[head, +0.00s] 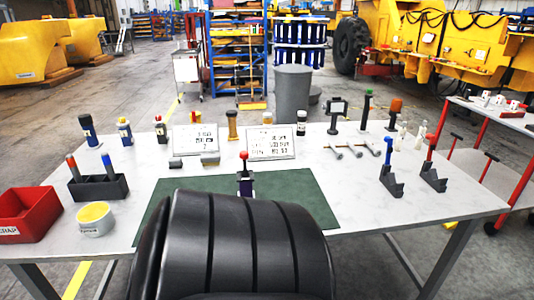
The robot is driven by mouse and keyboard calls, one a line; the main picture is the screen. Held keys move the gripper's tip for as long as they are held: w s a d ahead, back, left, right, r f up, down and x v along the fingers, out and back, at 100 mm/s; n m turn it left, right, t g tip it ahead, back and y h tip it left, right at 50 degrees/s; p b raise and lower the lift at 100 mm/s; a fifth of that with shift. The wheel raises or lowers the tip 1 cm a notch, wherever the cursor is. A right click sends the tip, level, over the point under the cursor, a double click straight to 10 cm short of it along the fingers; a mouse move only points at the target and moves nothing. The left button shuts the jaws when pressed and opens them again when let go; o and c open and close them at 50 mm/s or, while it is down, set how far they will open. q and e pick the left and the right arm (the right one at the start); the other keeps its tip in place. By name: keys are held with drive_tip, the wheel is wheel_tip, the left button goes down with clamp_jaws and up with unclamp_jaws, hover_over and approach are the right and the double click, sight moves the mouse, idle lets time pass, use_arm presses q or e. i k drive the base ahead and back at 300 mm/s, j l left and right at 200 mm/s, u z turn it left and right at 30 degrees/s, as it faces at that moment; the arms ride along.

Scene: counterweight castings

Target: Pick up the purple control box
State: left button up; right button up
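A small dark purple box (246,188) stands upright on the green mat (290,190) near the middle of the table. A red knob on a dark stem rises from its top. It looks like the purple control box, but it is small in the head view. Its lower part is partly hidden behind a large black ribbed shape at the bottom, which may be part of my own body. Neither of my grippers can be made out in the head view.
The white table (345,185) also holds a red bin (25,215), a yellow-topped tin (95,219), a dark holder with two handles (99,188), two sign boards (271,143) and black stands (391,184) at right. The mat's right part is clear.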

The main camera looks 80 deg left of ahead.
sight(246, 190)
drive_tip(key=i+j+u, duration=0.15)
drive_tip(key=u, duration=2.75)
